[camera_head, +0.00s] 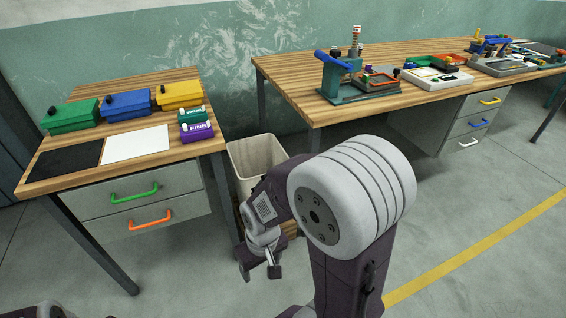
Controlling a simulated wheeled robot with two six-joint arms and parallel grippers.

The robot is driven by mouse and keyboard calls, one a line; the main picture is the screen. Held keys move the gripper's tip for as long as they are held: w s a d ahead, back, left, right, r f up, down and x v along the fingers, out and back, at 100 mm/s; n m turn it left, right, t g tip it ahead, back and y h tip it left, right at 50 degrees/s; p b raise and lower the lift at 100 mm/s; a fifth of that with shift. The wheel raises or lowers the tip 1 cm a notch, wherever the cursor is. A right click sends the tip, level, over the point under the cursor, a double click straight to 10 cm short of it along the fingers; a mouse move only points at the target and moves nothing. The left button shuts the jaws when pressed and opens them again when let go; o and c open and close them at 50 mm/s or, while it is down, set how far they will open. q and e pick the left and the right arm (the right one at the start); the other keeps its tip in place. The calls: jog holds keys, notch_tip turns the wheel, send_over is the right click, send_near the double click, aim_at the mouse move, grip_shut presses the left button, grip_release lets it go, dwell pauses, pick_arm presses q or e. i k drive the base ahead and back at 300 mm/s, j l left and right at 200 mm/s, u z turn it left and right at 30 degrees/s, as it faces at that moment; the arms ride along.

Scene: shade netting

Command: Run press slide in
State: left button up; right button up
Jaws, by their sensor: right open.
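A teal press (336,68) with a blue lever and an upright column stands at the near left part of the right workbench. An orange-rimmed slide (381,79) sits at the right side of its base. At this distance I cannot tell how far in the slide is. My right gripper (259,271) hangs low in front of the bin, pointing down. It is open and empty, well apart from the press. My left gripper is out of view.
The right workbench (290,74) also carries trays and other fixtures. The left bench (180,153) holds green, blue and yellow boxes, a black mat and a white sheet. A beige bin (243,151) stands between the benches. Open floor lies at the right.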

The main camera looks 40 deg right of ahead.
aim_at(384, 81)
jog(key=z, duration=1.95)
jog(key=i+l+u, duration=0.15)
jog(key=i, duration=0.15)
